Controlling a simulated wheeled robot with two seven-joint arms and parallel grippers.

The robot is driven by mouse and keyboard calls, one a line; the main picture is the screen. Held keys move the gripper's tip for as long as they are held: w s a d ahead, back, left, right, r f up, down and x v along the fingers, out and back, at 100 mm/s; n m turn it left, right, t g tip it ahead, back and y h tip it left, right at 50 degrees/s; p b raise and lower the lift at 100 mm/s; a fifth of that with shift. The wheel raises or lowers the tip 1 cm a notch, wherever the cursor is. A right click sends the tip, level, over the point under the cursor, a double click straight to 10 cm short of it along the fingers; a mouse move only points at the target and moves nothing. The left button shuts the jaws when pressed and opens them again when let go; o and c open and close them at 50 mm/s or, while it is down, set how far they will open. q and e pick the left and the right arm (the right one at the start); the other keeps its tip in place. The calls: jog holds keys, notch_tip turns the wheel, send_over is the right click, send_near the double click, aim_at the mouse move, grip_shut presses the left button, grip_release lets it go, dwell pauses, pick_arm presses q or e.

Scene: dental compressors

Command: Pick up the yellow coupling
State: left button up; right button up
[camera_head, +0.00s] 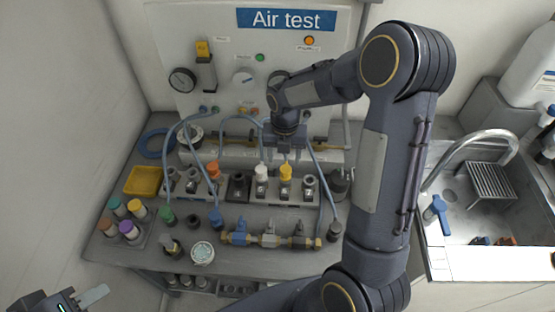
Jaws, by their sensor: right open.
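The yellow coupling (286,172) appears to be the yellow-topped piece standing upright in the rack (240,188) in the middle of the bench. A white-topped piece (261,171) stands to its left and a dark fitting (308,182) to its right. My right gripper (285,151) is open, pointing down, and shows just above and behind the yellow coupling in the picture. I cannot tell the exact gap between them. My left gripper (88,298) is only partly in view at the bottom left corner, away from the rack.
Hoses hang from the Air test panel (256,70) down to the bench. A yellow tray (144,181) and several coloured-cap bottles (129,229) stand at left. A valve assembly (268,239) lies in front of the rack. A sink (470,215) is at right.

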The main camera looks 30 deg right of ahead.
aim_at(286, 169)
notch_tip(286, 169, down, 2)
jog(key=shift+w+f+b, duration=0.1)
jog(key=shift+b, duration=0.7)
jog(key=shift+d+f+b, duration=0.1)
jog(key=shift+f+b, duration=0.35)
jog(key=shift+f, duration=0.15)
jog(key=f+b, duration=0.2)
jog(key=f, duration=0.1)
jog(key=f+b, duration=0.1)
jog(key=shift+d+f, duration=0.25)
jog(key=shift+r, duration=0.1)
